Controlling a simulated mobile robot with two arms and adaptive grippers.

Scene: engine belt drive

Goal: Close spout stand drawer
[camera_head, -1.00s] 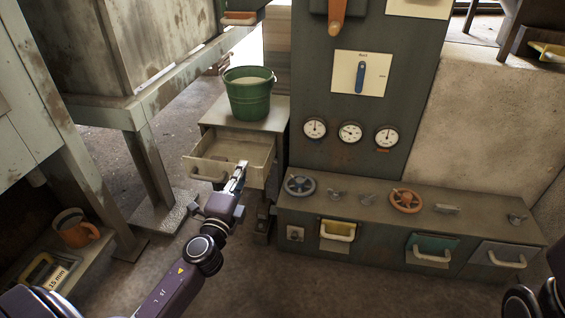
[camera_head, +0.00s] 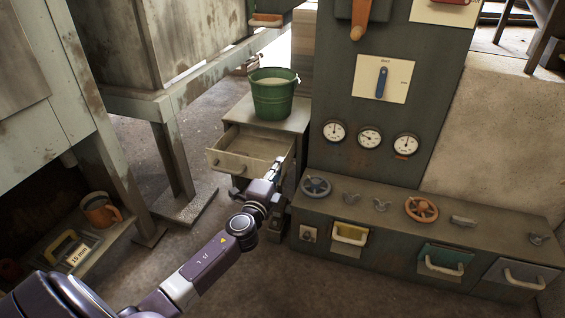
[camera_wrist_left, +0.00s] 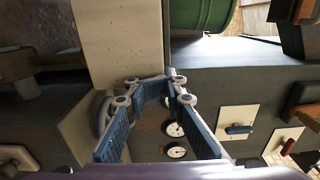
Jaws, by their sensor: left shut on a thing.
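The spout stand (camera_head: 298,121) has a green bucket (camera_head: 272,97) on top. Its pale drawer (camera_head: 247,143) stands open and empty, with a handle on its front (camera_head: 229,164). My left gripper (camera_head: 279,166) is at the drawer's right edge and shut on it; its fingers hide part of that edge and the drawer front's right end. In the left wrist view the blue-padded fingers (camera_wrist_left: 150,92) reach forward beside the pale drawer (camera_wrist_left: 122,40). The bucket (camera_wrist_left: 203,14) shows beyond. The exact contact is hard to see. My right gripper is out of view.
A grey cabinet (camera_head: 338,178) with gauges, valve wheels and small bins stands right of the stand. A worn bench (camera_head: 180,103) is on the left, with an orange mug (camera_head: 98,211) on its low shelf.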

